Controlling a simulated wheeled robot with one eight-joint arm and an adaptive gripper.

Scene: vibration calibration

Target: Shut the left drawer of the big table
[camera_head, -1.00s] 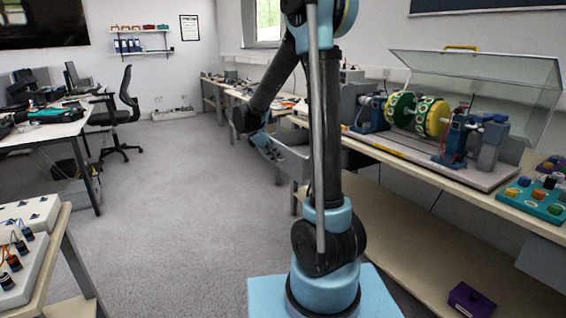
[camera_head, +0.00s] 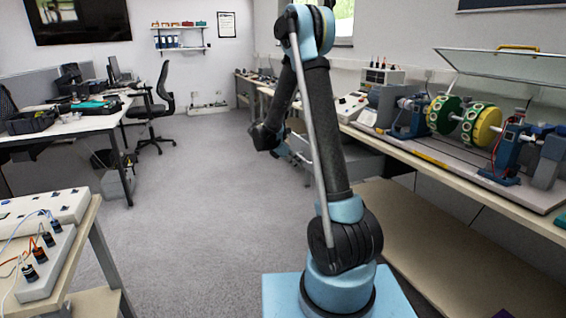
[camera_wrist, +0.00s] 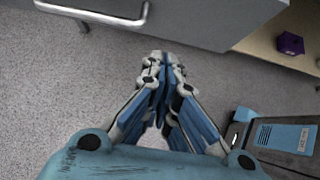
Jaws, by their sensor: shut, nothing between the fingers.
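The big table (camera_head: 440,165) runs along the right side in the head view. Its grey drawer (camera_head: 350,163) shows under the tabletop, behind my arm, and sticks out towards the aisle. My arm hides part of it, so how far it is open is unclear. In the wrist view, a grey drawer front (camera_wrist: 215,22) with a bar handle (camera_wrist: 95,12) lies along the top edge. My gripper (camera_wrist: 163,60) is shut and empty, pointing at that front from just below and right of the handle. No contact is visible.
A lower shelf (camera_head: 440,250) runs under the big table, with a purple box on it (camera_wrist: 290,43). The rotor rig (camera_head: 465,122) stands on top. A small table (camera_head: 85,230) is at the lower left. The floor (camera_head: 200,200) between is clear.

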